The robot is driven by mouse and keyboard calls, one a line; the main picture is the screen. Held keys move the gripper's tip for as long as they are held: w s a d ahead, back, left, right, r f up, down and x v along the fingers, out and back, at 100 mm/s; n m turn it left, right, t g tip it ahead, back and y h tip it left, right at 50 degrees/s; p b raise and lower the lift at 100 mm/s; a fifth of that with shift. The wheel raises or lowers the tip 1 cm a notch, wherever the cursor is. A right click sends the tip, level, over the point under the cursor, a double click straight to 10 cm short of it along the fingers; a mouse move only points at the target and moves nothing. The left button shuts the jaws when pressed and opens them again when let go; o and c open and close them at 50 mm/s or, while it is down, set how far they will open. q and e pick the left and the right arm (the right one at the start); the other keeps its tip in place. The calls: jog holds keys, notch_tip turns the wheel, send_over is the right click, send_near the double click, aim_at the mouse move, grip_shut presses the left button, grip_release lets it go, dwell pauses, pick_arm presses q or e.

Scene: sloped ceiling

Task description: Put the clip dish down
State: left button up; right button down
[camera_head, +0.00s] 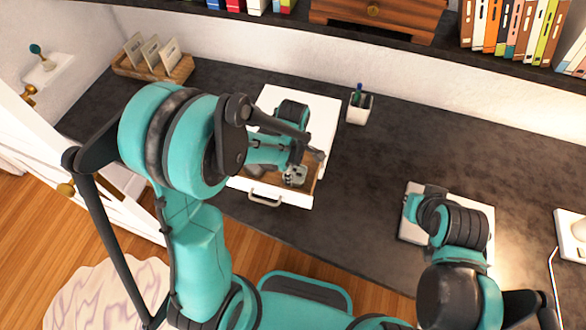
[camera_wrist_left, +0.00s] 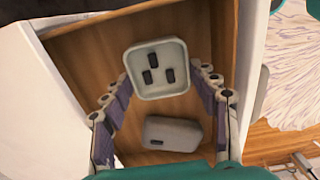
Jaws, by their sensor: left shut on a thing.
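The clip dish is a small pale square dish (camera_wrist_left: 158,88) with several dark clips in it. In the head view the dish (camera_head: 296,177) is partly covered by my left gripper. My left gripper (camera_wrist_left: 160,75) has its fingers on two opposite sides of the dish and is shut on it. It reaches into the open wooden-bottomed drawer (camera_head: 270,196) of a white desktop unit. Whether the dish touches the drawer bottom I cannot tell. My right gripper (camera_head: 411,208) is at the right, over a pale flat pad; its fingers are not clear.
A grey rounded block (camera_wrist_left: 173,134) lies in the drawer beside the dish. A pen cup (camera_head: 359,108) stands right of the white unit (camera_head: 322,112). A card rack (camera_head: 182,70) stands at the back left. The dark desk (camera_head: 365,185) is clear between unit and pad (camera_head: 480,215).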

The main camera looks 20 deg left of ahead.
pick_arm(q)
jog(key=o, duration=1.2)
jog(key=shift+r+p, duration=0.25)
jog(key=shift+p, duration=0.15)
notch_tip(320, 180, up, 12)
jog(key=f+p, duration=0.1)
jog(key=p, duration=0.2)
jog(key=s+a+r+m+t, duration=0.1)
jog(key=s+r+m+t, duration=0.1)
jog(key=m, duration=0.4)
jog(key=s+a+r+m+t, duration=0.2)
jog(key=s+r+m, duration=0.1)
jog(key=s+m, duration=0.1)
jog(key=s+a+r+m+t, duration=0.2)
jog(key=s+r+m+t, duration=0.1)
jog(key=m, duration=0.4)
jog(key=shift+s+r+m, duration=0.2)
jog(key=shift+s+m, duration=0.1)
jog(key=shift+s, duration=0.1)
